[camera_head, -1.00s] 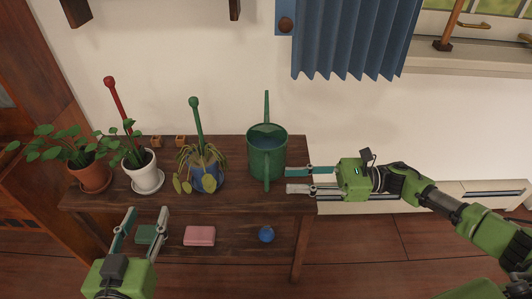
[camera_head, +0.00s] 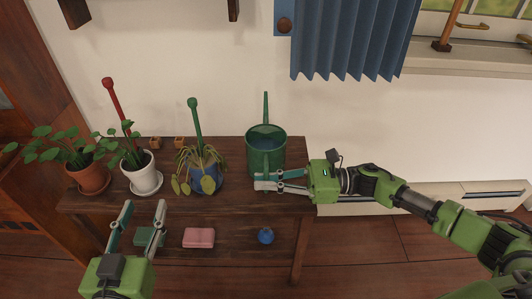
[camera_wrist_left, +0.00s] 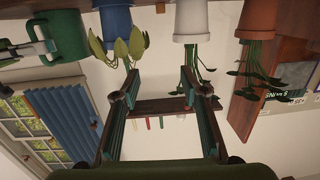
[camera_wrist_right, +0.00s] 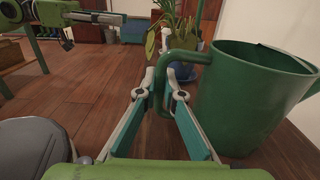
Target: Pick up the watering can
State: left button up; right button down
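The green watering can (camera_head: 266,142) stands upright on the upper shelf, right of the plants, its spout pointing up at the back. My right gripper (camera_head: 258,181) is at the can's front, around its handle. In the right wrist view the can's body (camera_wrist_right: 245,100) is at the right, and the handle (camera_wrist_right: 161,85) passes between the open fingers (camera_wrist_right: 166,88); a gap shows between them. My left gripper (camera_head: 144,206) is open and empty in front of the lower shelf. The left wrist view shows its spread fingers (camera_wrist_left: 157,85) and the can (camera_wrist_left: 65,38) at upper left.
A drooping plant in a blue pot (camera_head: 206,176) stands left of the can. Further left are a white pot (camera_head: 144,178) and a terracotta pot (camera_head: 91,177). The lower shelf holds a pink block (camera_head: 198,238), a green block and a blue ball (camera_head: 265,236).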

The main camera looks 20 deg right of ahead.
aim_at(266, 170)
jog(key=shift+r, duration=0.2)
dwell(0.3)
jog(key=shift+w+r, duration=0.1)
jog(key=shift+r, duration=0.25)
notch_tip(266, 170, up, 3)
jog(key=shift+f+p, duration=0.15)
jog(key=shift+p, duration=0.5)
pick_arm(q)
jog(key=s+a+f+g+y+p, duration=0.1)
jog(key=s+a+f+g, duration=0.1)
jog(key=s+f+g, duration=0.3)
jog(key=s+a+f+g+y+p, duration=0.1)
jog(key=s+a+f+g, duration=0.1)
jog(key=f, duration=0.5)
jog(key=s+a+f+g+p, duration=0.1)
jog(key=s+f+g, duration=0.1)
jog(key=s, duration=0.4)
jog(key=s+a+f+g+y+p, duration=0.1)
jog(key=s+a+f+g, duration=0.1)
jog(key=s+f+g, duration=0.1)
jog(key=shift+s+n+g+y, duration=0.35)
jog(key=shift+s+g, duration=0.25)
jog(key=shift+s, duration=0.8)
pick_arm(e)
jog(key=s+a+r, duration=0.8)
jog(key=a+r, duration=0.1)
jog(key=a, duration=0.2)
jog(key=shift+a+r, duration=0.3)
pick_arm(q)
jog(key=shift+a, duration=0.1)
